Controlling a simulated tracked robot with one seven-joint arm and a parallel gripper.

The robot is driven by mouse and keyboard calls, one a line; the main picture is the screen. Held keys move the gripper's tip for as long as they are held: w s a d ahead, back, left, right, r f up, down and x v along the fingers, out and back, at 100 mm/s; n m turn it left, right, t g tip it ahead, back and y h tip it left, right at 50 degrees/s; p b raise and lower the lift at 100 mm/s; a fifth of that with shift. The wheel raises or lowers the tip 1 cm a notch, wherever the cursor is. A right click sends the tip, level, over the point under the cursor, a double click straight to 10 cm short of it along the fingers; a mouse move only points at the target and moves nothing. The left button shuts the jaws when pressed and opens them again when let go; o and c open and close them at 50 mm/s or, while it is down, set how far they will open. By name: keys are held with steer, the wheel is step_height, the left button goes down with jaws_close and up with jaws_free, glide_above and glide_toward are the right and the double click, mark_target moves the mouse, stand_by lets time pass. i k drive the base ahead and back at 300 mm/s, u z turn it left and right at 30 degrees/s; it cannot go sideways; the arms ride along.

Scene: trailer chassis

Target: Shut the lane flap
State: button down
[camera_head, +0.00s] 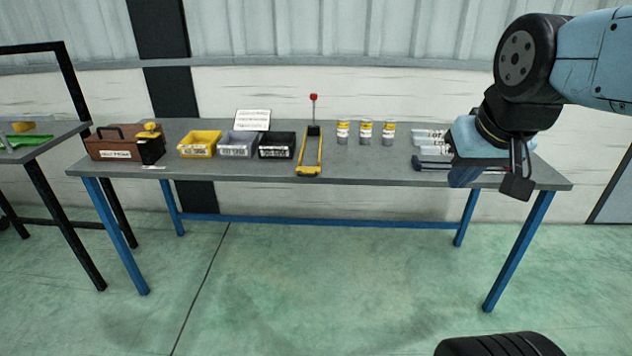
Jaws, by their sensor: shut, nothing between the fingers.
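I cannot tell for sure which part is the flap. My gripper (463,177) is at the right end of the bench, well to the right of the lane and apart from it. It is shut and empty. Its fingertips show only as a small dark-blue shape.
A brown toolbox (112,149), yellow bin (199,144), grey bin (239,145) and black bin (276,145) stand left of the lane. White labelled items (430,140) are beside my gripper. The bench front (375,172) is clear.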

mark_target(313, 171)
steer(key=z, duration=0.1)
steer(key=i, duration=1)
steer(key=u, duration=0.05)
